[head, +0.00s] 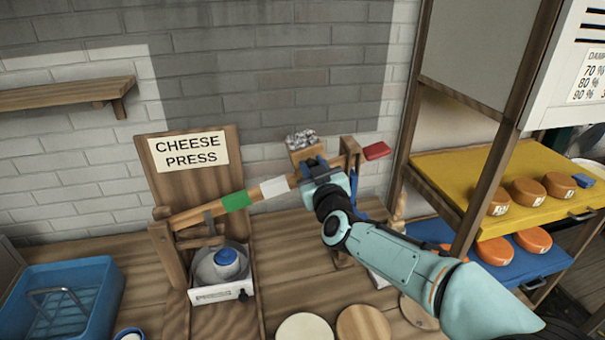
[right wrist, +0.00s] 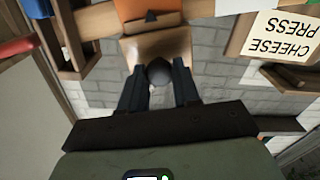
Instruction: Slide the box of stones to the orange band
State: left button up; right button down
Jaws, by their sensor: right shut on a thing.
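The box of stones (head: 303,143) is a small wooden box with grey stones on top, at the cheese press lever (head: 205,210). The lever carries a green band (head: 236,201) and a white band (head: 274,187). My right gripper (head: 315,168) covers the lever just right of the white band. In the right wrist view the orange band (right wrist: 135,9) shows on the lever, lined up with the wooden box (right wrist: 157,45). My right gripper (right wrist: 159,90) is shut on a dark round knob (right wrist: 160,72) at the box. The stones are hidden there. My left gripper is out of view.
A red handle (head: 376,150) is at the lever's right end, beside a wooden upright (head: 350,158). The press pot (head: 222,265) stands below left. A blue basin (head: 62,300) is at the left, and shelves with orange cheeses (head: 528,191) are at the right.

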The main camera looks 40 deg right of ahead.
jog(key=c, duration=0.8)
grip_release()
jog(key=shift+c, duration=0.2)
jog(key=v, duration=1.3)
jog(key=shift+s+b, duration=0.25)
jog(key=shift+b, duration=0.2)
